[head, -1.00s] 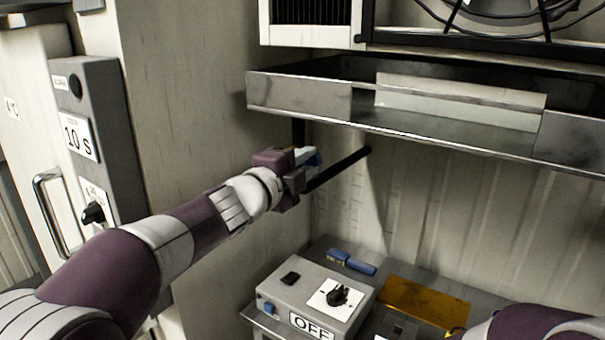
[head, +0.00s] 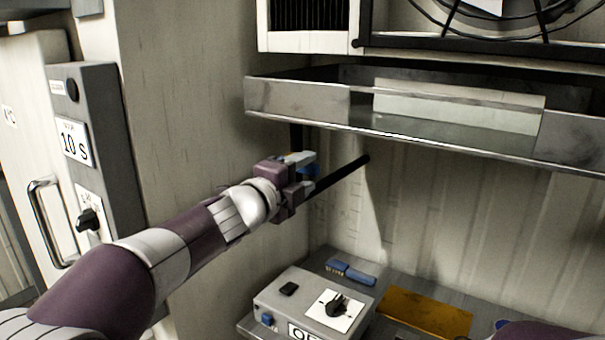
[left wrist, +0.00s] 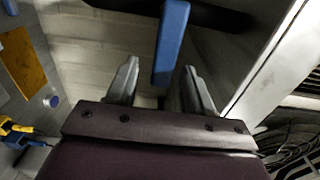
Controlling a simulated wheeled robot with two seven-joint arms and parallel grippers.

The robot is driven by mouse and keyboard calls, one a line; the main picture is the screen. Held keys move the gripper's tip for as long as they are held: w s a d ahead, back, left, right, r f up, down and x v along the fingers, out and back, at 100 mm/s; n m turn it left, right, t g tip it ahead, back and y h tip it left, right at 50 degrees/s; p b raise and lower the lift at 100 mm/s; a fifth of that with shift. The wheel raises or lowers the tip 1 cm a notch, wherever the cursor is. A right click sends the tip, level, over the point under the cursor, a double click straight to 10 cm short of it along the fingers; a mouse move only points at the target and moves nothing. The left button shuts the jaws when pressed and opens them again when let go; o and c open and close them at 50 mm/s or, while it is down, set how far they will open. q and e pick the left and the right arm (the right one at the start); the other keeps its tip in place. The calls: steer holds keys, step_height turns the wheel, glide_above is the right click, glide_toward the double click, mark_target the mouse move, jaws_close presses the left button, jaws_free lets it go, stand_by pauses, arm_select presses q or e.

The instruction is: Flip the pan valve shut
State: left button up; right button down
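The pan valve shows as a blue lever (head: 309,170) on dark pipework under the metal pan (head: 300,97). In the left wrist view the blue lever (left wrist: 171,42) reaches between the two grey fingers of my left gripper (left wrist: 158,85), with a gap on each side. My left gripper (head: 306,172) is open at the valve, just below the pan's left part. In the head view the gripper hides part of the valve. A purple part of my right arm (head: 545,332) shows at the bottom right, but its gripper is out of view.
Below stands a grey control box (head: 310,303) with a black knob. A blue-handled brush (head: 350,272) and an amber tray (head: 428,312) lie on the bench. A wall box with a 10 s label (head: 73,141) is at left. The pan overhangs the gripper.

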arm_select(q)
steer(key=shift+r, duration=0.1)
steer(key=b+v, duration=0.1)
steer(key=v, duration=1.1)
steer(key=shift+s+a+b, duration=0.15)
steer(key=shift+s+b, duration=0.15)
steer(key=s+a+f+n+g+y+p, duration=0.1)
steer(key=a+f+n+g+y, duration=0.1)
steer(key=a+f+n+y, duration=0.55)
steer(key=s+a+f+n+g+y+p, duration=0.1)
steer(key=a+f+n+g+y, duration=0.3)
steer(key=f+n, duration=0.7)
steer(key=s+a+f+n+g+p, duration=0.1)
steer(key=s+f+n+g+p, duration=0.1)
steer(key=s+f, duration=0.4)
steer(key=s+a+f+n+g+p, duration=0.1)
steer(key=s+f+n+g+p, duration=0.2)
steer(key=s, duration=0.7)
step_height(320, 180, down, 3)
steer(key=shift+s+f+n+g+h, duration=0.15)
steer(key=shift+s+n+g+h, duration=0.25)
steer(key=shift+n+g, duration=0.65)
